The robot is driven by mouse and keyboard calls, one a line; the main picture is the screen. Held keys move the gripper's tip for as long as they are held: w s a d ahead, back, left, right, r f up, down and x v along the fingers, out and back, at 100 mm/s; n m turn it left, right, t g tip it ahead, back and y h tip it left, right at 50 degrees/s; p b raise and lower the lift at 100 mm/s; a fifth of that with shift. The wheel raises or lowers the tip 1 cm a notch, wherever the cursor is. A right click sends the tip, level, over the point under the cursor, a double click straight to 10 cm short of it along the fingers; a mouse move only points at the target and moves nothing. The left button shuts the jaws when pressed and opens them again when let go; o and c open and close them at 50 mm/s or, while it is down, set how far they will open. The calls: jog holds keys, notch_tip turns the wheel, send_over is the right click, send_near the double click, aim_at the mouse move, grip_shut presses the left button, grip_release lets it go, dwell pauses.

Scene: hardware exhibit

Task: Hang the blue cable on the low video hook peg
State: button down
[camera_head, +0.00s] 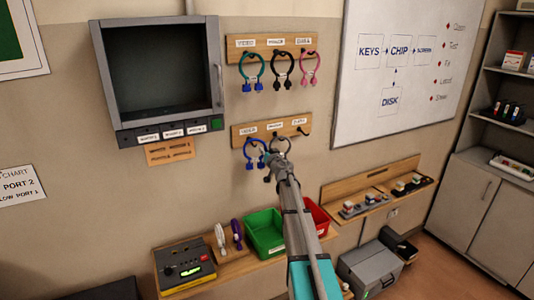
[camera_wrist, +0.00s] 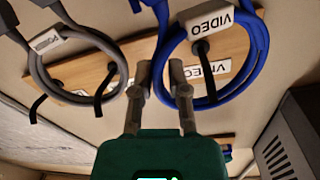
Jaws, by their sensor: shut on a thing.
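The blue cable (camera_head: 247,152) is a loop with a white VIDEO tag, at the left end of the low peg board (camera_head: 290,124) in the head view. In the wrist view the blue cable (camera_wrist: 258,45) circles the black low video peg (camera_wrist: 208,80); whether it rests on the peg I cannot tell. My gripper (camera_head: 270,170) is at the loop's lower right side. In the wrist view my gripper (camera_wrist: 159,85) is shut on the blue cable's side. My arm hides part of the head view below the board.
A grey cable (camera_wrist: 119,60) hangs close beside, at the middle of the low board. The low right peg (camera_head: 304,131) looks bare. The upper board (camera_head: 272,41) holds teal, black and pink cables. A monitor (camera_head: 158,75) stands left; green (camera_head: 265,232) and red bins sit below.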

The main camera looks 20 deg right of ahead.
jog(key=shift+w+f+b, duration=0.5)
jog(key=shift+f+b, duration=0.15)
jog(key=shift+f, duration=0.15)
dwell(0.4)
jog(key=c, duration=0.5)
grip_release()
jog(key=shift+c, duration=0.2)
jog(key=s, duration=1.2)
jog(key=shift+a, duration=0.2)
jog(key=shift+a+f+h, duration=0.1)
jog(key=shift+h, duration=0.2)
